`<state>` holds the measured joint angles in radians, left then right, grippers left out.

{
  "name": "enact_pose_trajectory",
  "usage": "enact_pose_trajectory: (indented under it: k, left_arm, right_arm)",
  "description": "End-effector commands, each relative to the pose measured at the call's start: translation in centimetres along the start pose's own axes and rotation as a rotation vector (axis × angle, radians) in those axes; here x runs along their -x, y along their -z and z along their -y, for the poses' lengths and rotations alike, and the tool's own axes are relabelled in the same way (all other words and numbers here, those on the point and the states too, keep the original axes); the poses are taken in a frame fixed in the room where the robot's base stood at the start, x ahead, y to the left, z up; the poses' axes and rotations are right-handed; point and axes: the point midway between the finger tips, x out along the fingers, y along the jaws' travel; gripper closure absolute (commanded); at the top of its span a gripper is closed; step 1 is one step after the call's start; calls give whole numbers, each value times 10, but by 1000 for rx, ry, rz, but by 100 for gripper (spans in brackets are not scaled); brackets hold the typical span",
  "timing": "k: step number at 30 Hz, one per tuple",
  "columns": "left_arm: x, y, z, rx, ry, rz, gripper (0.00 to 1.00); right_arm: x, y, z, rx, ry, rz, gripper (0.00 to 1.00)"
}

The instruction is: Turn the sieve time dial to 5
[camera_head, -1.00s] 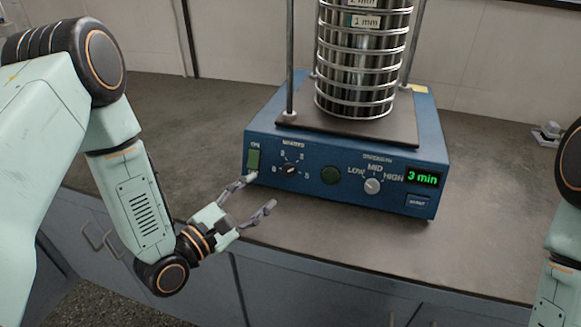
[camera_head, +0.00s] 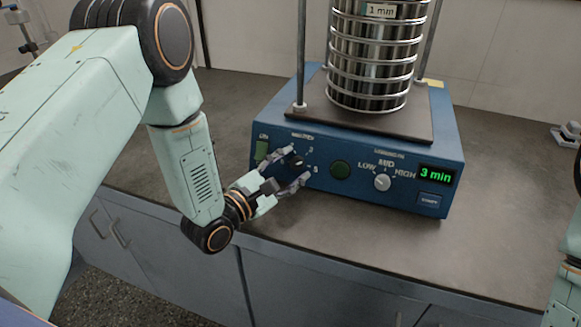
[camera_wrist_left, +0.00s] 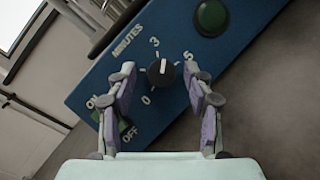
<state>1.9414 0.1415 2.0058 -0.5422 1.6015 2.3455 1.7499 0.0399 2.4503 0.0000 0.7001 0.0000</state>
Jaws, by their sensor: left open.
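The black minutes dial (camera_wrist_left: 160,72) is on the blue front panel of the sieve shaker (camera_head: 350,135), and it also shows in the head view (camera_head: 296,160). In the left wrist view its white pointer line is directed toward the upper part of the picture, near the 3 mark. The 5 mark lies to its right and the 0 mark below left. My left gripper (camera_head: 296,167) is open, one finger on each side of the dial, with visible gaps in the wrist view (camera_wrist_left: 163,86). The display (camera_head: 437,175) reads 3 min. My right gripper is out of view.
A green round button (camera_head: 340,170) and the LOW/MID/HIGH knob (camera_head: 382,183) sit right of the dial. A green on/off switch (camera_head: 262,150) is left of it. A metal sieve stack (camera_head: 372,60) stands on top between rods. The counter (camera_head: 400,250) in front is clear.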

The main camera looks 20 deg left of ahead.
Motion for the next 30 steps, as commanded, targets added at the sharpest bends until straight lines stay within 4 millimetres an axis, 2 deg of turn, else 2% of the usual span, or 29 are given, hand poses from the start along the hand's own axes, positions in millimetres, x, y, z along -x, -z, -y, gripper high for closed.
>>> enact_pose_trajectory:
  k: [6,24,30]
  left_arm:
    - [-2,0,0,-1,0,1,48]
    - [-2,0,0,-1,0,2,99]
    - [-3,-1,-1,-9,3,3,100]
  right_arm:
    - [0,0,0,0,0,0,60]
    - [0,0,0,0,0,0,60]
    - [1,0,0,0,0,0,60]
